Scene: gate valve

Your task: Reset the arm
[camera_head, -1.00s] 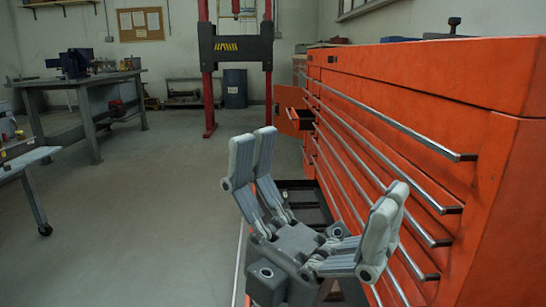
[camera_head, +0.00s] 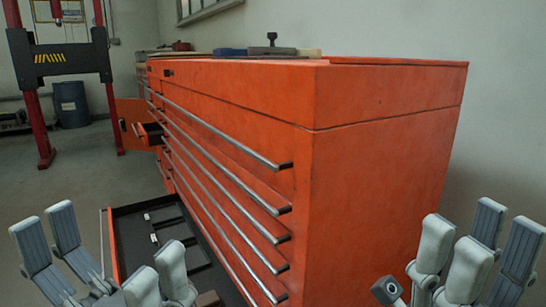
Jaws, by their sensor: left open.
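My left gripper (camera_head: 102,262) is at the bottom left of the head view. Its grey padded fingers are spread wide and hold nothing. It is in front of the open black bottom drawer (camera_head: 127,226) and hides part of it. My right gripper (camera_head: 480,245) is at the bottom right, to the right of the orange tool cabinet (camera_head: 385,165). Its fingers overlap in the view, so how far apart the jaws are is unclear. No object shows in it.
A small upper drawer (camera_head: 150,133) also stands out from the cabinet's far front. A blue case (camera_head: 230,52) and a dark tool (camera_head: 272,42) lie on top. A red press (camera_head: 105,80) and a blue barrel (camera_head: 70,104) stand at the back left. The left floor is clear.

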